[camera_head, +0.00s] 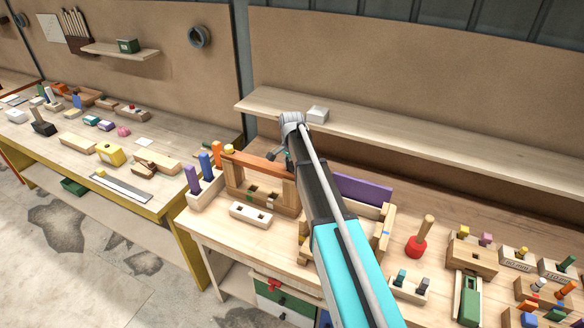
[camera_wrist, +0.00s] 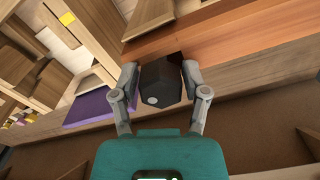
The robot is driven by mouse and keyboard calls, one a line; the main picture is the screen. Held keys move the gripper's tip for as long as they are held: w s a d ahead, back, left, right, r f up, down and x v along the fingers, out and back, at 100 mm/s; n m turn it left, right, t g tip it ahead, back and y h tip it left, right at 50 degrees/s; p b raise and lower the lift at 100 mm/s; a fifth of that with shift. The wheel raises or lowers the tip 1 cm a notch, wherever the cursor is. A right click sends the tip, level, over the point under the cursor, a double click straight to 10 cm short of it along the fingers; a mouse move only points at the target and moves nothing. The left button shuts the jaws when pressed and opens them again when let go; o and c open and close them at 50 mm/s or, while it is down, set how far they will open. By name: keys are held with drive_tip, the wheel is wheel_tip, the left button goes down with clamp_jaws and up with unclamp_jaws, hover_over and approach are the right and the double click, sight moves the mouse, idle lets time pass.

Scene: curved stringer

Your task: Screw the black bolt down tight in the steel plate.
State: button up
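The black bolt (camera_wrist: 158,82) shows in the wrist view as a dark hexagonal head with a small pale round spot on one corner. My gripper (camera_wrist: 160,74) has one grey finger on each side of the head, and both fingertips appear to touch it. The bolt stands out against a reddish-brown wooden beam (camera_wrist: 225,38). In the head view my gripper (camera_head: 281,156) is at the right end of this beam (camera_head: 250,162), mostly hidden by my arm. The bolt cannot be made out there. I cannot make out the steel plate in either view; the bolt's shank is hidden.
The beam tops a wooden frame (camera_head: 233,180) on the bench. A block with purple, blue and orange pegs (camera_head: 205,190) stands left of it. A long shelf (camera_head: 420,135) runs behind.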

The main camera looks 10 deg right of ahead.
clamp_jaws()
drive_tip(key=m, duration=0.5)
drive_tip(key=shift+w+f, duration=0.1)
drive_tip(key=shift+w+f+m+b, duration=0.15)
drive_tip(key=shift+m+b, duration=0.15)
drive_tip(key=shift+m, duration=1.2)
drive_tip(key=shift+w+m, duration=0.1)
drive_tip(key=shift+m, duration=0.3)
drive_tip(key=m, duration=0.6)
drive_tip(key=shift+w+f, duration=0.15)
drive_tip(key=shift+w, duration=0.1)
drive_tip(key=shift+m, duration=0.6)
